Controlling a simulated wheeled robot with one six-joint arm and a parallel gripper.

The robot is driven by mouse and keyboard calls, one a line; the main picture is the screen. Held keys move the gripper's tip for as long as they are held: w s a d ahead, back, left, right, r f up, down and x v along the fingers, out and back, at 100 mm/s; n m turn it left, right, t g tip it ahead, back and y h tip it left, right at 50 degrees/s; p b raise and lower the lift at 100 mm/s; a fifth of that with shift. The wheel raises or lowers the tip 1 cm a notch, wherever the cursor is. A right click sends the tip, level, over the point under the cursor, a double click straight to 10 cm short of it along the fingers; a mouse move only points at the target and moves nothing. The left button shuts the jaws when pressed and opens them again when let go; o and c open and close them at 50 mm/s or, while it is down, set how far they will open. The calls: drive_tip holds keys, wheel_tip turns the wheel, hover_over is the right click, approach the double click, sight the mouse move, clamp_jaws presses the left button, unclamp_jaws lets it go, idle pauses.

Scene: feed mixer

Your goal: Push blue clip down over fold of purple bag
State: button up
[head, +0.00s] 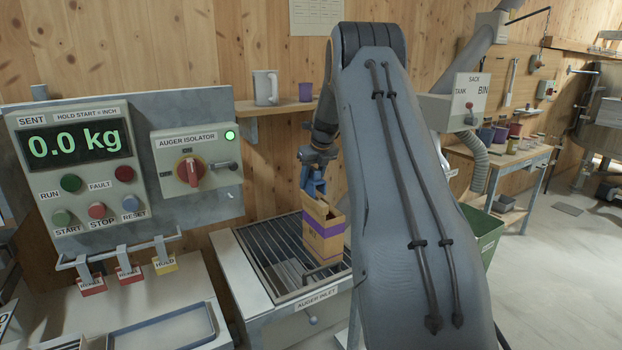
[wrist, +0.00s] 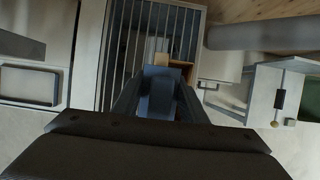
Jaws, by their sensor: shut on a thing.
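A brown paper bag with a purple band (head: 324,232) stands upright on the slatted grate of the auger inlet in the head view. My gripper (head: 314,186) is right above the top of the bag, pointing down. It is shut on the blue clip (head: 319,188), which is at the bag's top edge. In the wrist view the blue clip (wrist: 160,92) is between the two fingers, with part of the tan bag (wrist: 184,58) showing beyond it. I cannot tell whether the clip is around the fold or only above it.
The auger inlet grate (head: 265,258) lies under the bag. A control panel (head: 110,165) with a scale display stands to the left. A green bin (head: 483,232) stands to the right.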

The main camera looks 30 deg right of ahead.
drive_tip(key=shift+f+b, duration=1.05)
drive_tip(key=shift+f, duration=1.75)
drive_tip(key=shift+f, duration=0.1)
drive_tip(key=o, duration=1.1)
drive_tip(key=shift+r, duration=0.2)
drive_tip(key=shift+r+p, duration=1.65)
drive_tip(key=shift+r, duration=1.7)
